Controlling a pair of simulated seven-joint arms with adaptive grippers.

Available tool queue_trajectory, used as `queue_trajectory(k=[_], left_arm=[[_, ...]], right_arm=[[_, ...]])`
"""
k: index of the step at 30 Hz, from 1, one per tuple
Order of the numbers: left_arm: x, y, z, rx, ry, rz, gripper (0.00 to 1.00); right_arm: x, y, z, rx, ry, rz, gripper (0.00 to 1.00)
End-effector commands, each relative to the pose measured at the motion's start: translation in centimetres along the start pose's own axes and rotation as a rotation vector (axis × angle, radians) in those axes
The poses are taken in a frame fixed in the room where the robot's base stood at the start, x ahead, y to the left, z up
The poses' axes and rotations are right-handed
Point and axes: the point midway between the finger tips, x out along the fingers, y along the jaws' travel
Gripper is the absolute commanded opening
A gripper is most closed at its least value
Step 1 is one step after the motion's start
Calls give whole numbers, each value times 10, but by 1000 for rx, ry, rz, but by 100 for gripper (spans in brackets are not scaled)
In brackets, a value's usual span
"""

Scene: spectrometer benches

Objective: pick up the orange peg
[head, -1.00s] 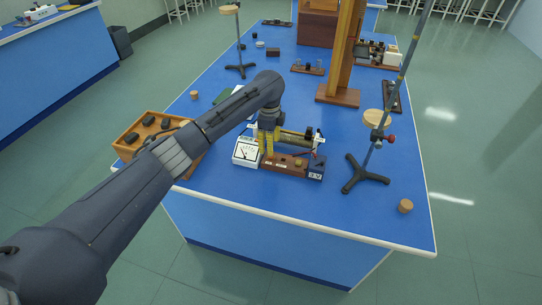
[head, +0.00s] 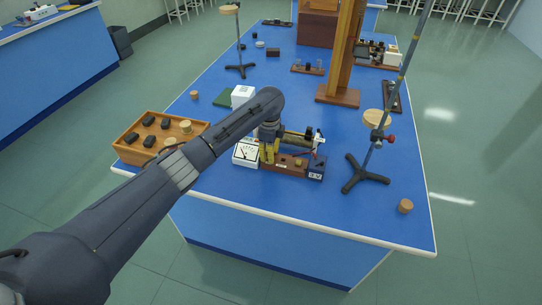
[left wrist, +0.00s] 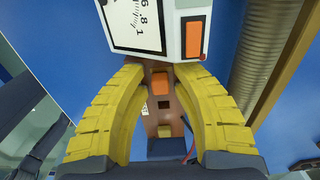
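My left gripper (head: 269,153) is over the brown board (head: 287,166) beside the white meter (head: 246,153). In the left wrist view its two yellow fingers (left wrist: 162,76) are spread apart with nothing held. A small orange block, which looks like the orange peg (left wrist: 160,83), shows between the fingertips on the brown board. Another orange rectangle (left wrist: 193,39) is on the side of the white meter. In the head view the peg is hidden or too small to tell. I cannot tell whether the fingers touch anything. My right gripper is out of view.
A wooden tray (head: 122,151) with dark blocks and round pieces stands left of the board. A ribbed cylinder (left wrist: 262,58) lies close to the gripper. A stand with a tripod foot (head: 364,178) is to the right.

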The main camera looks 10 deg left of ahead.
Motion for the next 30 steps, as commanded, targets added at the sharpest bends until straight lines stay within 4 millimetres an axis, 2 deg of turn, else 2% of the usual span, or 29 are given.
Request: queue_trajectory(k=[1, 6, 23, 30], left_arm=[[0, 0, 0, 0, 0, 0, 18], [0, 0, 0, 0, 0, 0, 0], [-1, 0, 0, 0, -1, 0, 0], [-16, -1, 1, 0, 0, -2, 0]], right_arm=[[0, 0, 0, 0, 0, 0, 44], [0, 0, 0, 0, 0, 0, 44], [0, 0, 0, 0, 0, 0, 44], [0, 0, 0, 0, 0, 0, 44]])
